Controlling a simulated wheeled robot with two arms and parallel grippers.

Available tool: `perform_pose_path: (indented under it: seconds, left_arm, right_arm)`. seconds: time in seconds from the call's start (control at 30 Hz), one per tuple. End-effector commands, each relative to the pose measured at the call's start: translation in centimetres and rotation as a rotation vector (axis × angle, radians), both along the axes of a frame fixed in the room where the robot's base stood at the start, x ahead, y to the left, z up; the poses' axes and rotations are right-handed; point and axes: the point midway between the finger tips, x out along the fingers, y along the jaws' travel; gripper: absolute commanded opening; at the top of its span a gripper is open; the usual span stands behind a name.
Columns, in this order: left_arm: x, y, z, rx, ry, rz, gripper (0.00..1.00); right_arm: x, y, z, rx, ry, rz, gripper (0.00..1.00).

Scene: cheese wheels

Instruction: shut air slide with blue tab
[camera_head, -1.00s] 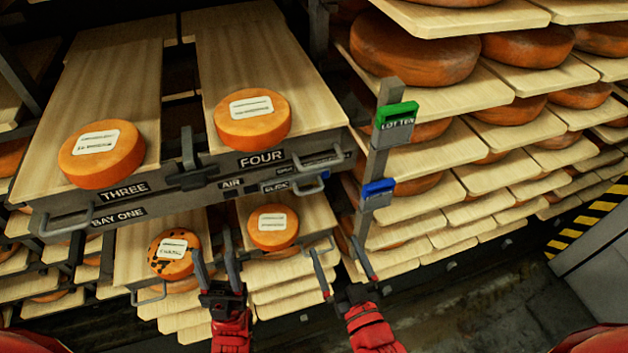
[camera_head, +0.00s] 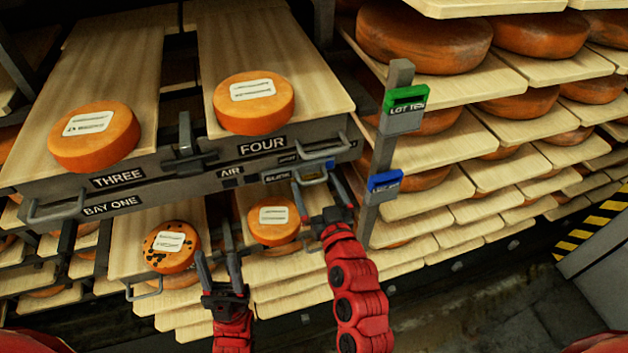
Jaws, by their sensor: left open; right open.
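A grey shelf front carries the labels AIR (camera_head: 231,172) and another, too blurred to read for sure, to its right. A blue tab (camera_head: 384,181) sits on an upright grey post (camera_head: 390,150), below a green tab (camera_head: 405,98) with lettering. My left gripper (camera_head: 213,242) is open and empty in front of the lower boards.
Orange cheese wheels lie on the boards marked THREE (camera_head: 118,178) and FOUR (camera_head: 262,146). A dark-spotted wheel (camera_head: 171,256) and a plain one (camera_head: 274,232) lie on the lower boards. Racks of cheese fill the right. Bare floor (camera_head: 450,310) shows at the lower right.

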Motion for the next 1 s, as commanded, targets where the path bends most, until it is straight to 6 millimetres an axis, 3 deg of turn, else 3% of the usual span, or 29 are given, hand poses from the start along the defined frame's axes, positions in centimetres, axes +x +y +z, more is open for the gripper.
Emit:
perform_pose_path:
  seconds: [0.2,0.53,1.0]
  left_arm:
    - [0.0,0.0,0.6,0.000,0.000,0.000,0.50]
    - [0.0,0.0,0.6,0.000,0.000,0.000,0.50]
    - [0.0,0.0,0.6,0.000,0.000,0.000,0.50]
  right_arm:
    - [1.7,0.5,0.0,-0.002,0.000,0.000,1.00]
    - [1.9,0.6,-0.1,-0.001,0.001,0.000,0.98]
    - [1.9,0.6,-0.1,-0.002,0.002,0.000,0.14]
